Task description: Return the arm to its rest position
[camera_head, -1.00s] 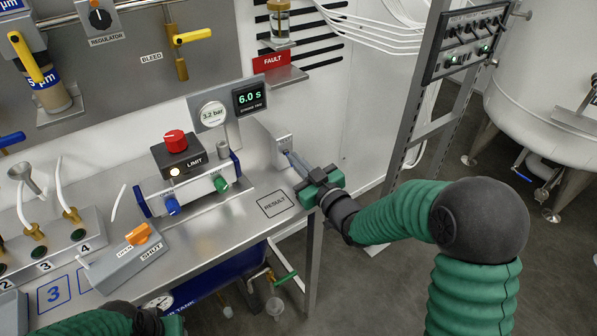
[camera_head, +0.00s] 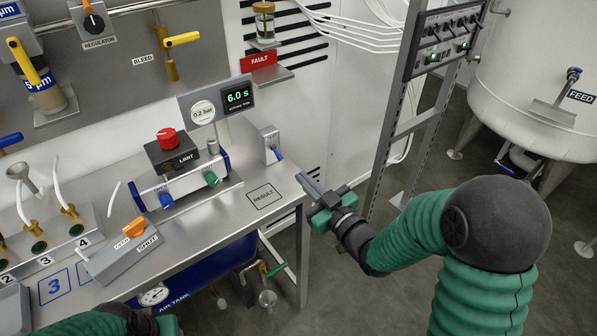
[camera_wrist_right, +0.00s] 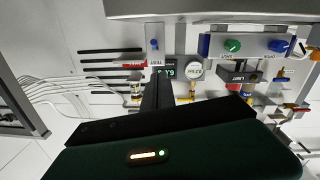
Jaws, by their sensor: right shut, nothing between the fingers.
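My right gripper (camera_head: 305,181) is shut and empty. It is held in the air just off the right edge of the steel table (camera_head: 225,245), below and right of a small grey box with a blue lever (camera_head: 276,152). It touches nothing that I can see. In the right wrist view its dark fingers (camera_wrist_right: 157,92) lie together, pointing at the bench. My right arm's green sleeve bends at a black elbow at the right. My left gripper (camera_head: 168,324) shows only as a dark and green piece at the bottom edge; its fingers are hidden.
A gauge and timer panel (camera_head: 217,106) and a red-knobbed LIMIT box (camera_head: 172,151) stand on the table. A grey rack post (camera_head: 395,125) rises behind my right gripper. A large tank (camera_head: 540,100) stands at the far right. Open floor lies below my gripper.

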